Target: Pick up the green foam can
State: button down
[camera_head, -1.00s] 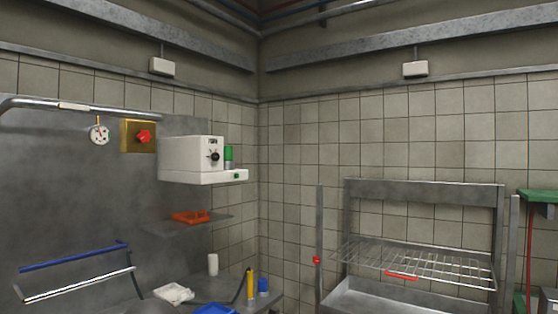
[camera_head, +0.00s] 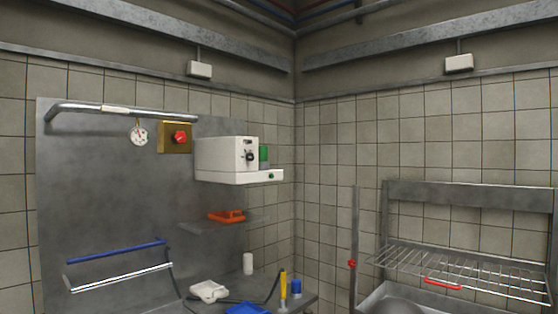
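A small green can (camera_head: 264,155) stands upright on the ledge of a white machine (camera_head: 226,160), left of the room's corner. It is the only green can that I see, and it is too small for me to read any label. Its left side is close to the machine's front face; I cannot tell whether they touch. My gripper is not in view.
An orange tray (camera_head: 227,216) sits on a shelf below the machine. A wire rack (camera_head: 470,272) stands at the right.

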aim_at(263, 151)
jog(key=z, duration=1.35)
jog(key=i, duration=1.55)
jog(key=u, duration=1.95)
